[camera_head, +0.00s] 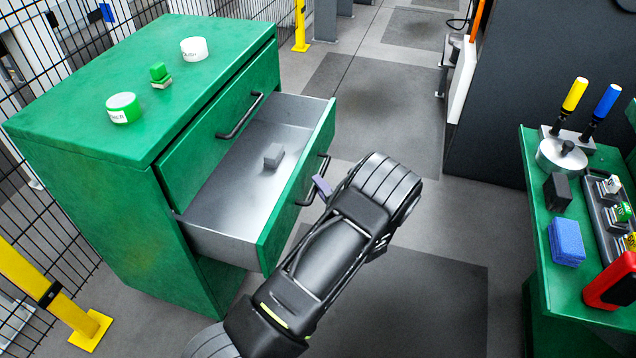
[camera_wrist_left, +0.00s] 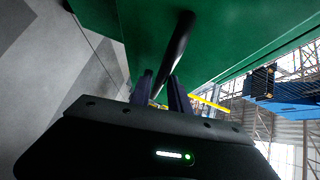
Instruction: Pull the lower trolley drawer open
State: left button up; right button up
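The green trolley (camera_head: 130,185) stands at the left. Its lower drawer (camera_head: 290,200) is pulled well out, showing a bare metal inside with a small grey block (camera_head: 273,155) in it. The upper drawer (camera_head: 222,125) is closed. The lower drawer's black bar handle (camera_head: 325,163) is on the drawer front and also shows in the left wrist view (camera_wrist_left: 180,42). My left gripper (camera_head: 322,187) is at this handle, its fingers (camera_wrist_left: 161,88) on either side of the bar with little gap, seemingly shut on it. My arm hides part of the drawer front. My right gripper is in neither view.
A green bench (camera_head: 545,205) with tools stands at the right. Black mesh fencing is at the left. The floor between is clear.

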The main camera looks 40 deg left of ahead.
pick_arm(q)
jog(key=v, duration=0.6)
jog(key=shift+p, duration=0.3)
jog(key=shift+w+a, duration=0.1)
